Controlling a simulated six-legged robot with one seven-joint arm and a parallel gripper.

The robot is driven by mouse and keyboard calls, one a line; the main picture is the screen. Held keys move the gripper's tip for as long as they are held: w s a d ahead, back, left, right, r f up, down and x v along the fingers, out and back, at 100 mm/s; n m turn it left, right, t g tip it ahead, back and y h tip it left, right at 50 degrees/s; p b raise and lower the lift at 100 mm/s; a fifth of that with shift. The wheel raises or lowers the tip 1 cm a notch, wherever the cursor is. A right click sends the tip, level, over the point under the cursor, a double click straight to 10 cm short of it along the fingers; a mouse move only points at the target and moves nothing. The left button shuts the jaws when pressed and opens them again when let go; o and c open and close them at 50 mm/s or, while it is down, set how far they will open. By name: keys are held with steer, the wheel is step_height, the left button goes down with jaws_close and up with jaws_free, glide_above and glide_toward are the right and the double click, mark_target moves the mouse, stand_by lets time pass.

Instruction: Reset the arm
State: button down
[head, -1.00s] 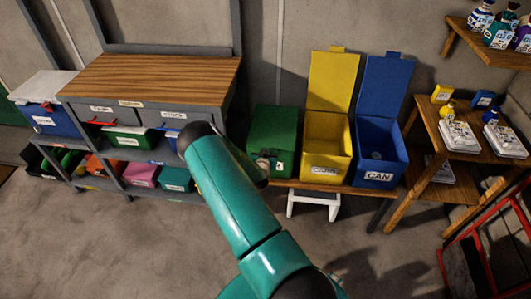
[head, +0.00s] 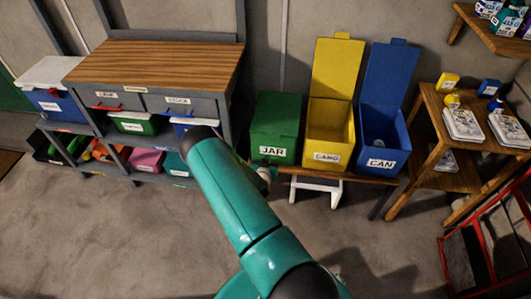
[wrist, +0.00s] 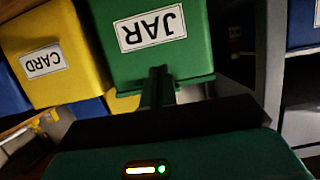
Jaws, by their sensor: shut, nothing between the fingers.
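My teal arm (head: 235,195) reaches forward from the bottom of the head view, its dark joint in front of the shelving. My gripper (wrist: 158,76) shows in the wrist view with its dark fingers together and nothing between them. They point toward the green JAR bin (wrist: 155,62), overlapping its lower edge in the picture; I cannot tell whether they touch it. In the head view the gripper is mostly hidden behind my arm, just below the green JAR bin (head: 275,125), which is closed.
The yellow CARD bin (head: 327,130) and blue CAN bin (head: 382,135) stand right of it with lids raised, on a low wooden bench (head: 350,178). A workbench (head: 155,65) is at left, a wooden shelf (head: 470,150) and red frame (head: 490,240) at right. Front floor is clear.

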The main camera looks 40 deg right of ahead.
steer(key=w+a+r+y, duration=0.2)
steer(key=w+a+r, duration=0.2)
steer(key=r, duration=0.3)
steer(key=w+a+r+y, duration=0.1)
steer(key=w+a+r, duration=0.3)
steer(key=r, duration=0.3)
steer(key=s+a+r+n+y, duration=0.1)
steer(key=a+r+y, duration=0.1)
steer(key=a+r, duration=0.65)
steer(key=s+a+r+n+y, duration=0.1)
steer(key=a+r+y, duration=0.2)
steer(key=a+r, duration=0.55)
steer(key=s+a+r+n+g+y, duration=0.1)
steer(key=s+a+r+n, duration=0.1)
steer(key=s+a+r, duration=0.35)
steer(key=s+a+r+n+g+y, duration=0.1)
steer(key=s+a+r+n+y, duration=0.15)
steer(key=s+r, duration=0.6)
steer(key=s+a+r+n, duration=0.2)
steer(key=s, duration=0.5)
steer(key=s+a+r+n+g, duration=0.1)
steer(key=s+a+r+n, duration=0.1)
steer(key=s, duration=0.6)
steer(key=shift+s+a+r+h, duration=0.3)
steer(key=shift+a+r+h, duration=0.05)
steer(key=shift+a+r, duration=0.4)
